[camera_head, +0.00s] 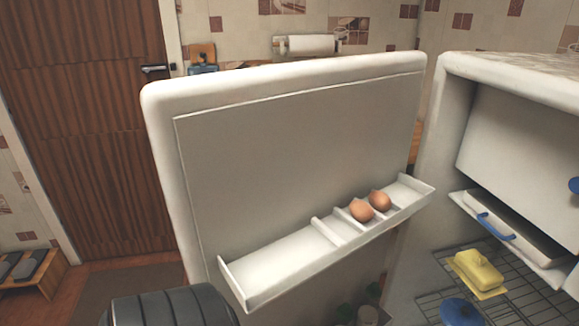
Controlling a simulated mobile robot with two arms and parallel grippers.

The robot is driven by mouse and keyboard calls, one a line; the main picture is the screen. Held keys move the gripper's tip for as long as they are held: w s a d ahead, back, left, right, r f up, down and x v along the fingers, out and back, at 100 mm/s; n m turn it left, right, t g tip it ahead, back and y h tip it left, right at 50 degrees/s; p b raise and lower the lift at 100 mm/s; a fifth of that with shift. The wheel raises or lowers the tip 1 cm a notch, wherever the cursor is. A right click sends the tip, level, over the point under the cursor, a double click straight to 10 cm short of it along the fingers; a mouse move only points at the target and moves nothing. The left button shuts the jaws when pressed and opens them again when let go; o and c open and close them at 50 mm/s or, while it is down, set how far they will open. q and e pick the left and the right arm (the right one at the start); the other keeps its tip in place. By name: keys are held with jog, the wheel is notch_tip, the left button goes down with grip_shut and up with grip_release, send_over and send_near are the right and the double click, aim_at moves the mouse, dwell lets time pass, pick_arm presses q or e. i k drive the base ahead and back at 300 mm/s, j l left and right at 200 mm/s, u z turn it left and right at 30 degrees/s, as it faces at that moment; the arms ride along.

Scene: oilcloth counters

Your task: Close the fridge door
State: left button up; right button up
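The white fridge door (290,135) stands wide open in the middle of the view, with its inner side facing me. A door shelf (285,258) on it holds two brown eggs (361,210) in its right part. The fridge body (455,100) is at the right, with its inside exposed. The door's right edge lies close to the left side of the fridge body. Neither of my grippers shows in this view. The lower part of the door is partly cut off by the bottom edge of the picture.
Inside the fridge are a drawer with a blue handle (495,228), a yellow butter dish (478,270) on a wire rack, and a blue round item (460,311). Behind the door are a brown wooden door (85,120) and a paper towel roll (311,45). A low bench (35,275) stands at left.

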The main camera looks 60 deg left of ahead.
aim_at(261, 169)
jog(key=k+j+z, duration=0.1)
jog(key=k+j, duration=0.35)
jog(key=j, duration=0.2)
jog(key=k+j+z, duration=0.15)
jog(key=k+j, duration=0.35)
jog(key=j+z, duration=0.1)
jog(key=j, duration=0.4)
jog(key=k+j, duration=0.1)
jog(key=j, duration=0.4)
jog(key=j+z, duration=0.15)
jog(key=j, duration=0.3)
jog(key=i+j, duration=0.1)
jog(key=j, duration=0.3)
jog(key=i+j+z, duration=0.1)
jog(key=j, duration=0.3)
jog(key=k+j, duration=0.4)
jog(key=z, duration=0.05)
